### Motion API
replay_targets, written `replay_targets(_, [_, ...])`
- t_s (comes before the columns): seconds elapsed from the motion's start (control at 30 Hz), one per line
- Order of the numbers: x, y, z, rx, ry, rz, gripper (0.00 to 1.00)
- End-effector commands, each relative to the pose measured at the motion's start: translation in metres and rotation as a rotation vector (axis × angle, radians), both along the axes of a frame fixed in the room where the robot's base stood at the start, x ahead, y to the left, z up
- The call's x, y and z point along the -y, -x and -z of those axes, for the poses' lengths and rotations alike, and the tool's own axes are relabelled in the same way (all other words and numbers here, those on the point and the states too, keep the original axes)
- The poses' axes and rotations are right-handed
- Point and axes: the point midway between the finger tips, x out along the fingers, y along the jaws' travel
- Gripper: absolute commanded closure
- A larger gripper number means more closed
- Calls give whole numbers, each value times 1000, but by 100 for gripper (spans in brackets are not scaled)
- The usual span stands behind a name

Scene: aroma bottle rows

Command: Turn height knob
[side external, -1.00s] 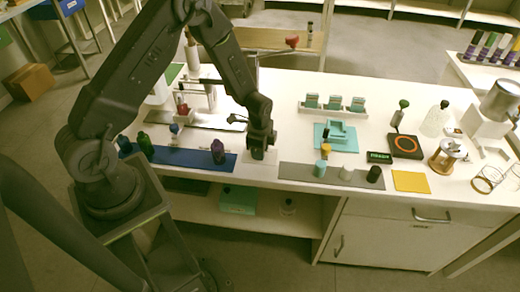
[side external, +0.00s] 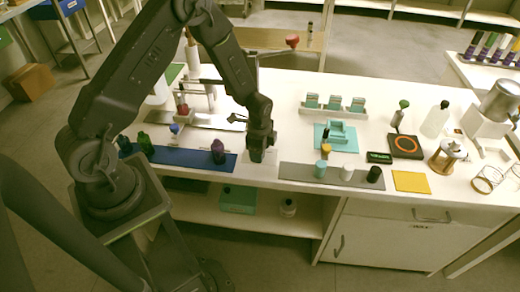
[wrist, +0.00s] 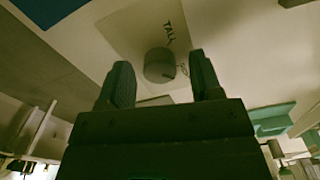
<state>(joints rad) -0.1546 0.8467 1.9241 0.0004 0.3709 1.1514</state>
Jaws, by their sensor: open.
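The height knob (wrist: 159,65) is a small grey round knob on a pale plate, with the lettering "TALL" beside it in the wrist view. My gripper (wrist: 164,80) is open, with one finger on each side of the knob's near side in that view. I cannot tell whether either finger touches it. In the side external view my gripper (side external: 258,157) points straight down, low over the white bench, between the blue mat and the grey mat. The knob is hidden behind the gripper there.
A blue mat (side external: 190,159) with dark bottles lies to the left of my gripper. A grey mat (side external: 298,172) with several small capped jars lies to the right. A teal tray (side external: 343,143) stands behind it.

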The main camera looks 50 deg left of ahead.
Motion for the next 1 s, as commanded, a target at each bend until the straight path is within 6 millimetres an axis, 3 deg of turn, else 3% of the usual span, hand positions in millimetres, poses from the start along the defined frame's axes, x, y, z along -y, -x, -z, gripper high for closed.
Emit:
replay_targets(0.23, [0, -1, -13, 2, 0, 0, 41])
replay_targets(0.7, [0, 0, -111, 3, -1, 0, 41])
replay_targets(1.0, [0, 0, -138, 1, -1, 0, 41])
